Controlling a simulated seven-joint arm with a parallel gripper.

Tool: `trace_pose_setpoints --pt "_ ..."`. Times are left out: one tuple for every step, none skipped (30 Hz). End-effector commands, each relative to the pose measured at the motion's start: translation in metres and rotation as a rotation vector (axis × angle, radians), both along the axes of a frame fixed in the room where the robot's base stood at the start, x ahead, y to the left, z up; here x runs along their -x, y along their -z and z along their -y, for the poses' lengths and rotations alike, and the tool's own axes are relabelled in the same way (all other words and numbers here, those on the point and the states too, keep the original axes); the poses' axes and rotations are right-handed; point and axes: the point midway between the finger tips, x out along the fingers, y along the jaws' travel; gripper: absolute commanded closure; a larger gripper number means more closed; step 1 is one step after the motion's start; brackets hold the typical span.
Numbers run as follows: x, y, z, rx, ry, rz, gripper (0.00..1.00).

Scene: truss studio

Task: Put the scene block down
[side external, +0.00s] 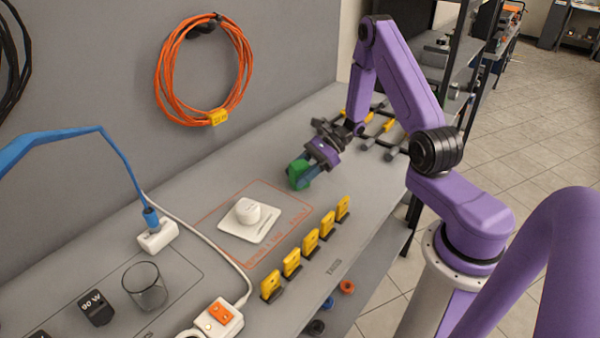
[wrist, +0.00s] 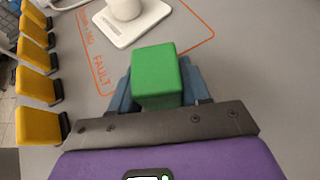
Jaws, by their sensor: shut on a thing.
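The scene block is a green block (side external: 298,174) with rounded edges. My gripper (side external: 304,178) is shut on it, and the bluish fingers sit on both sides of it. In the wrist view the green block (wrist: 156,76) stands out between the fingers, in front of the dark gripper plate. In the side view it is close to the grey bench top (side external: 345,160), to the right of the orange outlined area. I cannot tell whether its underside touches the bench.
A white device with a round knob (side external: 250,218) stands inside the orange outline. Several yellow tags on dark stands (side external: 292,263) line the front edge. A clear glass (side external: 145,287), a white socket box (side external: 219,318) and a blue cable (side external: 110,140) are at left. Dark bars with yellow parts (side external: 380,128) lie behind my gripper.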

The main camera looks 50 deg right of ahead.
Motion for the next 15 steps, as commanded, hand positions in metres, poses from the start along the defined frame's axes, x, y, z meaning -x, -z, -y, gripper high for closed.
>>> trace_pose_setpoints --pt "-0.0002 0.0 0.0002 0.001 0.0 0.001 0.86" --pt "-0.0002 -0.0002 0.0002 0.001 0.0 0.001 0.86" --pt "-0.0002 -0.0002 0.0002 0.001 0.0 0.001 0.86" --pt "-0.0002 -0.0003 0.0002 0.001 0.0 0.001 0.86" --pt "-0.0002 -0.0003 0.0003 0.001 0.0 0.001 0.86" --pt "-0.0001 -0.0002 0.0002 0.0 0.001 0.0 0.86" --pt "-0.0001 0.0003 0.0002 0.0 0.001 0.0 0.86" --pt "-0.0001 0.0009 0.0002 0.0 0.001 0.0 0.86" --pt "-0.0001 0.0021 0.0003 -0.001 0.001 0.0 0.86" --pt "-0.0001 0.0029 0.0003 -0.001 0.001 0.0 0.86" --pt "-0.0002 0.0026 0.0004 0.0 0.001 0.0 0.44" --pt "-0.0002 0.0024 0.0004 0.0 0.001 0.0 0.31" --pt "-0.0002 0.0024 0.0004 0.0 0.001 0.0 0.28" --pt "-0.0002 0.0024 0.0004 0.0 0.001 0.0 0.28" --pt "-0.0001 0.0024 0.0003 0.0 0.001 0.0 0.28"
